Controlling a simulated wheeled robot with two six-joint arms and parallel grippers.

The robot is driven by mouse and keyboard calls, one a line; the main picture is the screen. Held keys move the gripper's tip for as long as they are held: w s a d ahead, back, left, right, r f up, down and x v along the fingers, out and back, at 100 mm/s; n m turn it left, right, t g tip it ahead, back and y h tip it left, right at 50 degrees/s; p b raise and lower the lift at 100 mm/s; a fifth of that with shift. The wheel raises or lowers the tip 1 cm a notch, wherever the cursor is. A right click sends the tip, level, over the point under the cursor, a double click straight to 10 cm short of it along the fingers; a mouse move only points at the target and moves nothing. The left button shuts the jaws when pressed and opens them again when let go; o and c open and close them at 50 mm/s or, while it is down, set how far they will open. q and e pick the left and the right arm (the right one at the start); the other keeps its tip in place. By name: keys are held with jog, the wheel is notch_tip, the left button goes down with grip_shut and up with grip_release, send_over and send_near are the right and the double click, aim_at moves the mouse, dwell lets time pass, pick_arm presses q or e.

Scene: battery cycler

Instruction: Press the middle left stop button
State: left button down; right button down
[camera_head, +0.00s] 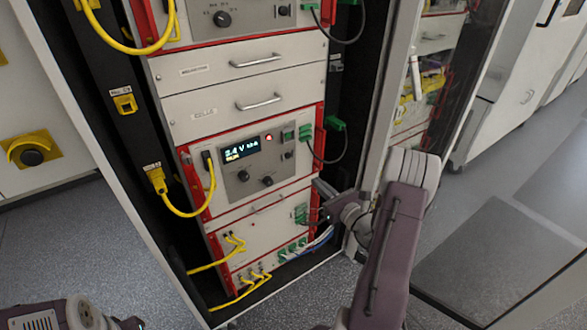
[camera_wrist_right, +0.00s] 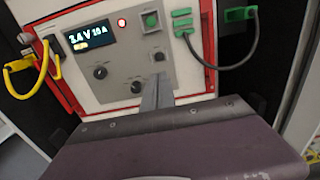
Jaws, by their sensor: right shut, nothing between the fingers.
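The middle unit of the rack has a grey control panel (camera_head: 235,165) with a lit display (camera_head: 240,149). A glowing red round button (camera_head: 268,138) sits right of the display; it also shows in the right wrist view (camera_wrist_right: 121,22). No stop label is readable, so I cannot tell for sure which control is the stop button. A small dark control (camera_wrist_right: 158,57) sits lower right on the panel. My right gripper (camera_head: 317,184) is shut and empty; its fingertips (camera_wrist_right: 157,78) point at the panel's lower right, below that dark control. Contact cannot be told. My left gripper is out of view.
Two dark knobs (camera_wrist_right: 100,72) sit below the display. A yellow cable (camera_head: 200,212) loops at the panel's left, a dark cable (camera_head: 325,160) at its right. An open glass door (camera_head: 400,60) stands right of the rack.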

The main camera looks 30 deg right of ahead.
aim_at(288, 156)
jog(key=w, duration=0.4)
jog(key=w+a, duration=0.1)
jog(key=w, duration=0.8)
jog(key=shift+w+a+r, duration=0.1)
jog(key=shift+w+a, duration=0.05)
jog(key=shift+w, duration=0.25)
